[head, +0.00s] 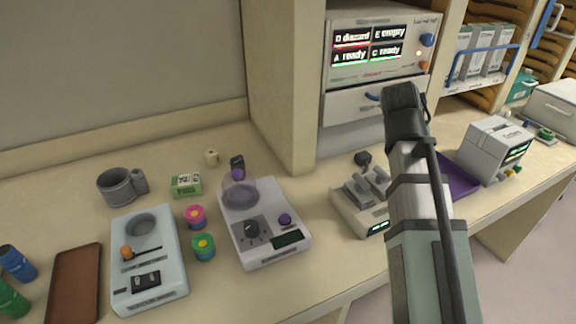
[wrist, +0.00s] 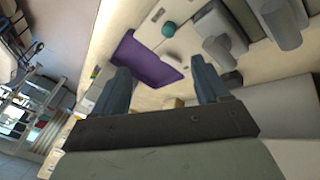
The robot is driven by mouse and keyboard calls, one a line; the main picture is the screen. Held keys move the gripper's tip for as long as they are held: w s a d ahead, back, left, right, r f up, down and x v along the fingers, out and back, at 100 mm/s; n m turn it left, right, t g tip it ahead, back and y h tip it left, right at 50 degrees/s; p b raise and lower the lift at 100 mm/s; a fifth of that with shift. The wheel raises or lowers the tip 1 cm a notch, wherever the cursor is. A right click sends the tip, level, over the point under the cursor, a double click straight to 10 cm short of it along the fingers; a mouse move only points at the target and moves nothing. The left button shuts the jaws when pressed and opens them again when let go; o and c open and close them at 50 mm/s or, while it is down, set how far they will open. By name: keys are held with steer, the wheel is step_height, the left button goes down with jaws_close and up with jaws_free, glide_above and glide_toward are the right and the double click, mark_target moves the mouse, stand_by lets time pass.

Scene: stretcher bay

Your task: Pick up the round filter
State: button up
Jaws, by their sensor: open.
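My gripper (wrist: 160,65) is open in the wrist view, with nothing between its two blue-grey fingers. My arm rises on the right in the head view; the fingers cannot be made out there. No thing is clearly labelled as the round filter. Small round things on the bench are a pink disc with a yellow centre (head: 196,216), a green one with a blue and yellow top (head: 203,246) and a small cream cylinder (head: 211,157). All stand left of my arm, well apart from it. I cannot tell which is the filter.
A white device (head: 262,250) with a clear purple-tinted cover and a pale blue device (head: 150,288) stand on the bench. A grey mug (head: 118,187), green box (head: 187,185) and brown tray (head: 75,284) are at left. A purple tray (wrist: 148,62) lies beyond my fingers. A pillar (head: 280,90) rises behind.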

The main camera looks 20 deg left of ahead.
steer(key=s+a+n+y, duration=0.1)
steer(key=a+n+y, duration=0.15)
steer(key=a, duration=0.95)
steer(key=s+a+n+y, duration=0.15)
steer(key=a+n, duration=0.25)
steer(key=a, duration=0.9)
steer(key=n+g+y, duration=0.2)
steer(key=n+y, duration=0.1)
steer(key=n, duration=0.1)
glide_toward(237, 157)
steer(key=shift+y, duration=0.3)
steer(key=x, duration=0.4)
steer(key=s+x, duration=0.1)
steer(key=x, duration=0.1)
steer(key=shift+d+f, duration=0.25)
steer(key=shift+d, duration=0.1)
steer(key=shift+w+x, duration=0.2)
steer(key=shift+x, duration=0.85)
steer(key=shift+w+x, duration=0.2)
steer(key=shift+x, duration=0.8)
steer(key=shift+w+x, duration=0.15)
steer(key=shift+x, duration=0.9)
steer(key=shift+a+r, duration=0.15)
steer(key=shift+c, duration=0.4)
steer(key=c, duration=0.9)
